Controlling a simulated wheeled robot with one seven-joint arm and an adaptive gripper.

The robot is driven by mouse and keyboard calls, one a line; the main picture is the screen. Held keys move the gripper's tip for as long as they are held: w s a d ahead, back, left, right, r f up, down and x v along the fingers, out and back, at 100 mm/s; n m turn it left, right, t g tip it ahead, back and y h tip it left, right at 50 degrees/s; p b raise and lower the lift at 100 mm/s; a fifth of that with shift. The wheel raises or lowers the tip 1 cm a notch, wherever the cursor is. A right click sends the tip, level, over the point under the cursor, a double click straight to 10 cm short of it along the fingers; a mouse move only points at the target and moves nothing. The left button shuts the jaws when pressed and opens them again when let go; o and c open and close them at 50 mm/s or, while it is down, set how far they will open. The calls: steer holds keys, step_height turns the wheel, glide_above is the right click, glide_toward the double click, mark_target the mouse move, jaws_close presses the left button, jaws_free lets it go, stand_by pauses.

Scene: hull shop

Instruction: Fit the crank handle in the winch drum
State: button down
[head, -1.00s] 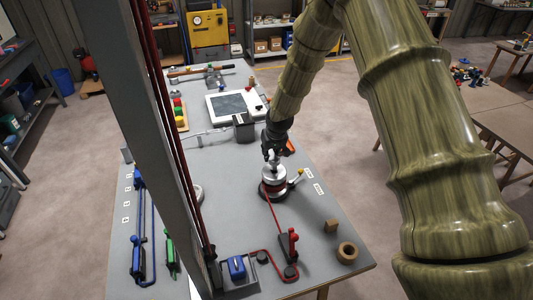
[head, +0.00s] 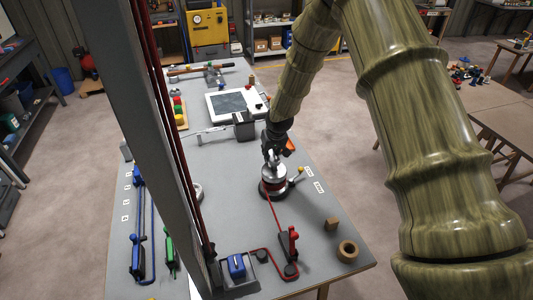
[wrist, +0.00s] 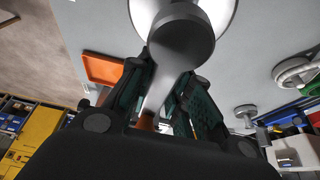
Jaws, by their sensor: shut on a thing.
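The winch drum (head: 274,187) stands on the grey bench, with a silver top and red rope wound round it. My gripper (head: 271,158) is just above its top. In the wrist view the green-lined fingers of my gripper (wrist: 172,95) are shut on the silver crank handle (wrist: 180,50). The handle's rounded end overlaps the pale round top of the drum (wrist: 225,12). I cannot tell whether the handle is in the drum's socket or only over it. An orange-brown part shows low between the fingers.
A yellow-knobbed lever (head: 300,169) sits just right of the drum. Red rope runs from the drum to a red cleat (head: 289,243). A dark box (head: 243,126) stands behind, and an orange tray (wrist: 102,68) lies close by. A wooden ring (head: 347,251) and block (head: 331,225) lie front right.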

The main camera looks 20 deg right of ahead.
steer(key=shift+f, duration=0.4)
stand_by(1.1)
steer(key=c, duration=1.2)
jaws_free()
steer(key=shift+c, duration=0.2)
steer(key=shift+o, duration=0.3)
steer(key=o, duration=0.4)
steer(key=shift+c, duration=0.2)
steer(key=shift+r, duration=0.15)
steer(key=shift+r+p, duration=1.95)
steer(key=shift+r, duration=1.9)
